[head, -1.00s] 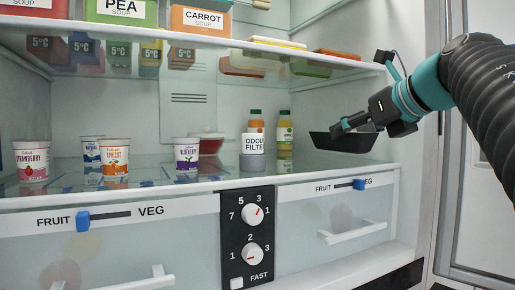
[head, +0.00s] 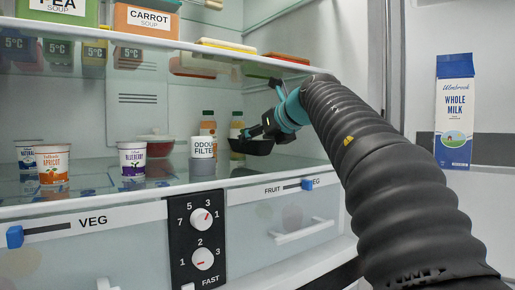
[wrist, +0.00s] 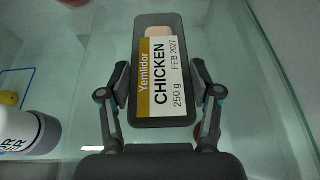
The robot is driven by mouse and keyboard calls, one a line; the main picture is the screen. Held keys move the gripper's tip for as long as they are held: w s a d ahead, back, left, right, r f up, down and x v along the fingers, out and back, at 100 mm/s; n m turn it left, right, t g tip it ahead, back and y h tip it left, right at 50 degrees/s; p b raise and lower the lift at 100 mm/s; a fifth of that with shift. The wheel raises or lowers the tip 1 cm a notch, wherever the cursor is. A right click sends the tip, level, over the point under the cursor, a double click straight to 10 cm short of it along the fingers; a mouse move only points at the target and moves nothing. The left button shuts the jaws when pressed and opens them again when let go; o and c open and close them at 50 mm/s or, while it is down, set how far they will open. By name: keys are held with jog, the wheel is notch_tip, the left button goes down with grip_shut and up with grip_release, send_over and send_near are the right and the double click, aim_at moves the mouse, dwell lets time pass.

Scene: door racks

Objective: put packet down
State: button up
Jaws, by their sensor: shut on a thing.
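The packet is a black tray with a label reading "Yemlidor CHICKEN 250 g FEB 2027" (wrist: 162,85). My gripper (wrist: 162,92) is shut on the packet's two long sides in the wrist view. In the head view the dark packet (head: 256,147) is at the right end of the glass shelf (head: 115,179), near its front. My gripper (head: 259,131) is partly hidden there by my own arm. I cannot tell whether the packet touches the shelf.
A white odour filter pot (head: 203,155) stands left of the packet, with juice bottles (head: 208,127) behind. Yogurt pots (head: 132,160) stand farther left. An upper shelf (head: 190,48) is above. A milk carton (head: 454,110) is in the door at right.

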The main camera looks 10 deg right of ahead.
jog(key=shift+f, duration=0.95)
jog(key=shift+f, duration=0.15)
jog(key=o, duration=1.5)
jog(key=shift+s+d+r, duration=0.15)
jog(key=shift+s+r, duration=0.1)
jog(key=v, duration=1.1)
jog(key=shift+s+d, duration=0.1)
jog(key=shift+s, duration=0.15)
